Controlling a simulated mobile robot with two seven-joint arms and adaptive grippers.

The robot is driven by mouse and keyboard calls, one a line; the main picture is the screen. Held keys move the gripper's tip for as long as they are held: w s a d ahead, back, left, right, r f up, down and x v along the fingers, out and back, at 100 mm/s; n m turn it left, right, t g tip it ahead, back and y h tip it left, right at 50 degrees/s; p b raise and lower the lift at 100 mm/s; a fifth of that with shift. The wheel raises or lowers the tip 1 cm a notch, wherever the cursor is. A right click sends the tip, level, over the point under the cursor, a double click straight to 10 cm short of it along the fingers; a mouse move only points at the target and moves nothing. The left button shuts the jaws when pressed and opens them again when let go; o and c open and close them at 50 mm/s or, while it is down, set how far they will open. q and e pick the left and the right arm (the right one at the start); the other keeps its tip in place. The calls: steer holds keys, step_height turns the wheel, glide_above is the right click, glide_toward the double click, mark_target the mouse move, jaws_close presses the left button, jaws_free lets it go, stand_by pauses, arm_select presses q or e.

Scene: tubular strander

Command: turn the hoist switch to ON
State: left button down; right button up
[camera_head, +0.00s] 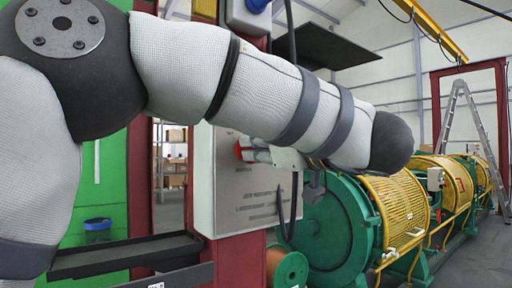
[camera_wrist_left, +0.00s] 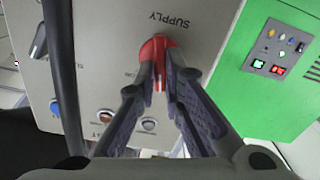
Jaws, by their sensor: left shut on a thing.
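A grey control box (camera_head: 230,195) is mounted on a dark red post. A red rotary switch (camera_wrist_left: 158,48) labelled SUPPLY is on its face, and its red also shows in the head view (camera_head: 240,150). My left gripper (camera_wrist_left: 160,82) is shut on the red handle, one finger on each side. In the head view my left arm hides most of this gripper. No HOIST label is readable, so I cannot tell which switch is the hoist's. My right gripper is not in view.
Round buttons (camera_wrist_left: 149,123) sit on the panel. A dark cable (camera_wrist_left: 64,80) crosses it. A green cabinet (camera_wrist_left: 285,75) with lit buttons stands beside it.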

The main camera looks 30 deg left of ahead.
arm_select(q)
steer(key=m, duration=1.1)
steer(key=shift+w+d+m, duration=0.1)
steer(key=shift+w+m, duration=0.15)
steer(key=shift+m, duration=0.15)
steer(key=shift+f, duration=0.1)
stand_by(0.3)
steer(key=c, duration=1.7)
jaws_free()
steer(key=shift+d, duration=0.15)
steer(key=v, duration=1.1)
steer(key=shift+s+d, duration=0.2)
steer(key=shift+d, duration=0.15)
